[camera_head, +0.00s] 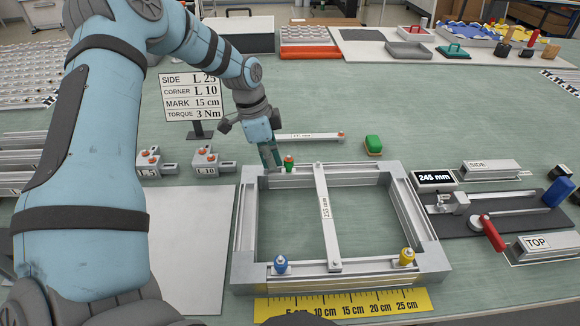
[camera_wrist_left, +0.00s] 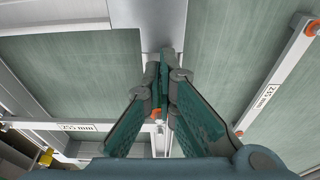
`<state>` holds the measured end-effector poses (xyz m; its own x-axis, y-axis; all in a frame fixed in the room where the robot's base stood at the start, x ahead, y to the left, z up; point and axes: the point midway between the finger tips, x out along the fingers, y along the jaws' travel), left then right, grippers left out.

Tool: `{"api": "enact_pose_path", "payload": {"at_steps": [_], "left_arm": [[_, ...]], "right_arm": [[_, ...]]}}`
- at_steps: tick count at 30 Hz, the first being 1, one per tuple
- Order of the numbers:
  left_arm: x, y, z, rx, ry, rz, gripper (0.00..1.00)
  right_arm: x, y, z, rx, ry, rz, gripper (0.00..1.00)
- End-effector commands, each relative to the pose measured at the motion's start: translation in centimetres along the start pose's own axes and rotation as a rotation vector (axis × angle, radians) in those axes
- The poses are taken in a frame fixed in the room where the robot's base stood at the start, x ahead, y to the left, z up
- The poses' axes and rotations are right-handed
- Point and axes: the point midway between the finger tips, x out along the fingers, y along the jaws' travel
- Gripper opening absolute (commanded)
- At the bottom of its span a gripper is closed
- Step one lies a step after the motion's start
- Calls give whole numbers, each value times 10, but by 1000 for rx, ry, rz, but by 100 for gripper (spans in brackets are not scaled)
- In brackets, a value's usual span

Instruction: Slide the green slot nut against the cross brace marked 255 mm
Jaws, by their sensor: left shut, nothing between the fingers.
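The cross brace marked 255 mm (camera_head: 328,236) spans the frame from the far rail to the near rail. It also shows in the left wrist view (camera_wrist_left: 78,127). My left gripper (camera_head: 271,158) is shut and empty at the far rail, close to the nut's left side; I cannot tell whether they touch. In the wrist view its fingers (camera_wrist_left: 164,60) hide most of that spot, with an orange bit between them. My right gripper is out of view.
A blue nut (camera_head: 281,264) and a yellow nut (camera_head: 407,257) sit at the near rail. A sign (camera_head: 193,97) stands behind left; a measuring fixture (camera_head: 480,215) lies right.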

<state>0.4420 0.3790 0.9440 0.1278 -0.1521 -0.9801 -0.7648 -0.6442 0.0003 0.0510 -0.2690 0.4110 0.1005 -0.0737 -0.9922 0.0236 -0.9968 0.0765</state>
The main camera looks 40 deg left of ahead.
Motion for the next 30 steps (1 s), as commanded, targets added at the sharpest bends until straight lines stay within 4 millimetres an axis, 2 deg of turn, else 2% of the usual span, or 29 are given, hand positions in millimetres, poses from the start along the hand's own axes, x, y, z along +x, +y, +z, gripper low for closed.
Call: {"api": "enact_pose_path", "payload": {"at_steps": [19,30], "left_arm": [[-7,0,11,0,1,-1,0],[-60,0,0,1,1,-1,0]], "right_arm": [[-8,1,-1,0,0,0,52],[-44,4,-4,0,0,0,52]]}}
